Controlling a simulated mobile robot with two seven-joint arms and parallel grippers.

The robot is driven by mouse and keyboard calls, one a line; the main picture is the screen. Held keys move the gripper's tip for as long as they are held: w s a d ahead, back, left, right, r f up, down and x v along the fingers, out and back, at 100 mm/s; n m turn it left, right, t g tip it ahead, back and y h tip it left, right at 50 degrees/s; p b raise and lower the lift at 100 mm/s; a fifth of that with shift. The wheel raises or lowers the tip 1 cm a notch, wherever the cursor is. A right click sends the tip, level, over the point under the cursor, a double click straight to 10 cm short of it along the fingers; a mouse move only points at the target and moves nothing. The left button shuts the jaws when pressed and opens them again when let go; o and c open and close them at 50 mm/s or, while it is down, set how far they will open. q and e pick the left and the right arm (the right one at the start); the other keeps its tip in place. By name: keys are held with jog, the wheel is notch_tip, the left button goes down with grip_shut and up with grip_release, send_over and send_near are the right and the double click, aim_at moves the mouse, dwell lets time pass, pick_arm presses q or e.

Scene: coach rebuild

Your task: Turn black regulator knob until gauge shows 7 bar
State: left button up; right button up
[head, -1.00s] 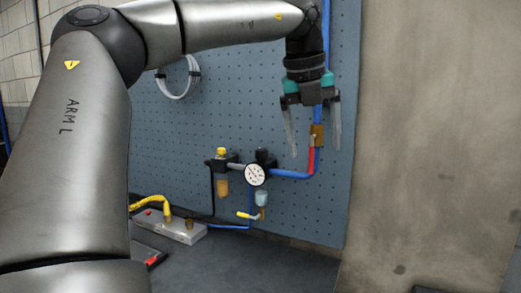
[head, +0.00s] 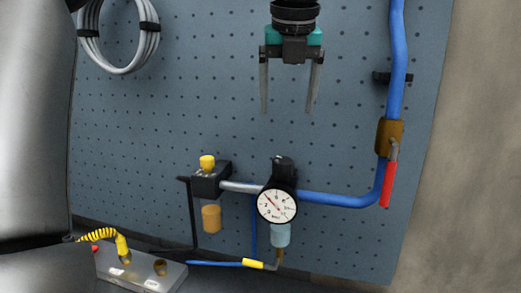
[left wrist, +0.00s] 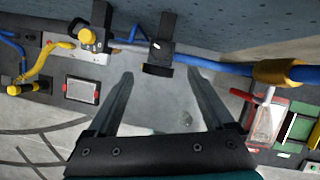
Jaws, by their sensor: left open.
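The black regulator knob (head: 283,165) tops the regulator on the blue pegboard. The round white gauge (head: 277,206) is on its front; its needle points up and left, but the numbers are too small to read. My left gripper (head: 288,110) is open and empty, fingers pointing down, above the knob and apart from it. In the left wrist view, the dark regulator (left wrist: 161,48) shows just beyond the open left fingertips (left wrist: 160,73); the gauge face is hidden there. My right gripper is in neither view.
A blue pipe (head: 335,200) runs right from the regulator to a brass valve (head: 389,137) with a red lever (head: 388,184). A yellow-capped unit (head: 208,178) stands left of it. A grey manifold with a yellow coiled hose (head: 122,245) sits lower left. The board around the fingers is clear.

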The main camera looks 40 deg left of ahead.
pick_arm(q)
send_near(283, 159)
jog(key=x, duration=0.9)
jog(key=shift+w+a+f+p, duration=0.1)
jog(key=shift+w+f+p, duration=0.05)
jog(key=shift+f+p, duration=0.2)
jog(key=shift+w+a+f, duration=0.1)
jog(key=shift+f, duration=0.25)
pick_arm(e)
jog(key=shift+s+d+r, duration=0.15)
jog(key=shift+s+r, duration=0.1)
pick_arm(q)
jog(key=c, duration=1.4)
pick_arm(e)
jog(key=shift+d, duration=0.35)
